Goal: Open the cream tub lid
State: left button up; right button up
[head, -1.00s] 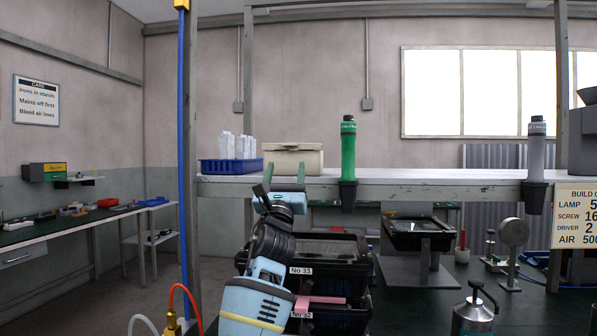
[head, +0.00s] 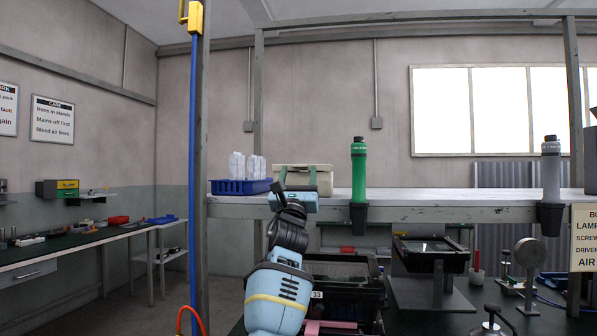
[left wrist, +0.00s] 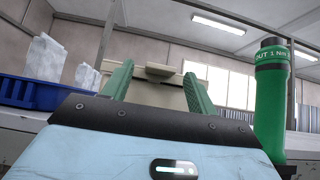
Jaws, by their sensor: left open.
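The cream tub (head: 325,180) stands on the shelf, its lid looking closed. Its front is partly hidden by my left gripper (head: 297,173), which is upright in front of it with green fingers spread and nothing held. In the left wrist view the tub (left wrist: 146,88) shows between and behind the two fingers of the gripper (left wrist: 158,72). A lip (left wrist: 160,71) juts from the tub's upper front between the fingertips. I cannot tell whether the fingers touch the tub. My right gripper is not in view.
A blue tray (head: 240,187) with white pieces stands left of the tub. A green driver (head: 359,170) stands upright in a black holder at the shelf edge (head: 420,215), right of the tub. Black bins (head: 340,270) sit below. The shelf between the green and grey drivers is clear.

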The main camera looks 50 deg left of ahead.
pick_arm(q)
jog(key=shift+w+a+r, duration=0.2)
jog(key=shift+w+r, duration=0.15)
jog(key=shift+r, duration=0.05)
grip_shut()
dwell(0.4)
